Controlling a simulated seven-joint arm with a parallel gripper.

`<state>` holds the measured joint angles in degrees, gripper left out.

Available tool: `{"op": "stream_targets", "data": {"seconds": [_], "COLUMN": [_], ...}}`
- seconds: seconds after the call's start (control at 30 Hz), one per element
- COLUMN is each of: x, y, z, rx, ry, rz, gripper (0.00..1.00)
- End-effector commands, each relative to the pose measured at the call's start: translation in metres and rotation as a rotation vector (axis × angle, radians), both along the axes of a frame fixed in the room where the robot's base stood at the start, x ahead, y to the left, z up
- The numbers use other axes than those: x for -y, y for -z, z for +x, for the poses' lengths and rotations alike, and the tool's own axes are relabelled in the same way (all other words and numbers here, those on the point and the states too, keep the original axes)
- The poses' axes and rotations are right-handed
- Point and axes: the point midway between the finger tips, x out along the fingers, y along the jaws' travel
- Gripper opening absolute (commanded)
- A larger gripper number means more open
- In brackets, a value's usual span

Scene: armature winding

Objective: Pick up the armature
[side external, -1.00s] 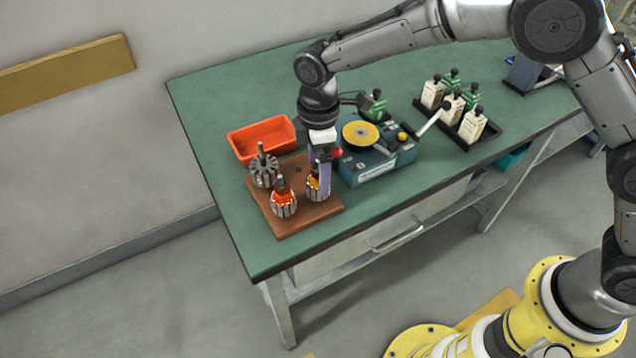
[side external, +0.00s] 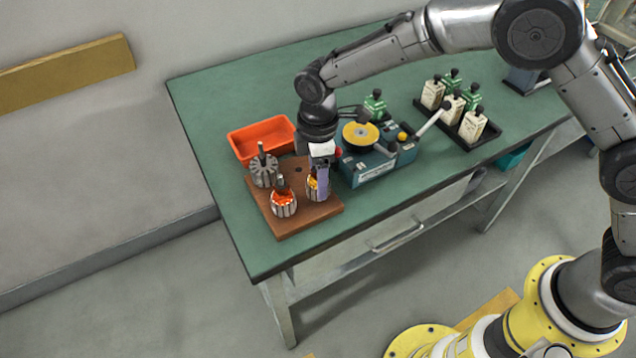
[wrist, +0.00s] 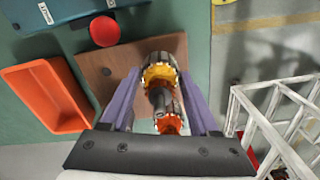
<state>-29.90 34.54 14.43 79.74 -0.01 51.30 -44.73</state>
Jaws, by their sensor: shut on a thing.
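Three armatures stand on a brown wooden board (side external: 300,221). In the side view, the yellow-wound armature (side external: 313,189) is at the board's right, partly hidden by my gripper (side external: 321,186). The orange-wound armature (side external: 284,204) is at the front left, and a bare grey armature (side external: 263,170) is behind it. In the wrist view, the purple fingers of my gripper (wrist: 161,78) lie on both sides of the yellow-wound armature (wrist: 160,72) and are shut on it. The orange-wound armature (wrist: 171,124) shows nearer the wrist. The held armature still appears at board level.
A blue winding machine (side external: 372,168) with a yellow disc (side external: 360,135) stands close to the right of my gripper. An orange bin (side external: 262,138) is behind the board. A black tray (side external: 490,137) of bottles is farther right. The green table's (side external: 222,200) left edge is clear.

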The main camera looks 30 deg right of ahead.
Motion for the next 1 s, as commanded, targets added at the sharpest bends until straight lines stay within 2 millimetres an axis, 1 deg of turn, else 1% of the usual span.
{"op": "stream_targets", "data": {"seconds": [0.4, 0.57, 0.67, 0.77, 0.87, 1.0], "x": [-0.001, -0.001, -0.001, 0.001, 0.009, 0.023], "y": [-0.002, -0.011, -0.022, -0.038, -0.057, -0.091], "z": [0.001, 0.001, 0.001, -0.001, -0.016, -0.040], "rx": [0.004, 0.005, 0.006, 0.006, 0.006, 0.009], "ry": [0.000, 0.000, 0.000, 0.000, 0.000, 0.000], "rz": [0.002, 0.003, 0.004, 0.003, 0.003, 0.005], "gripper": [0.00, 0.00, 0.00, 0.00, 0.00, 0.00]}}
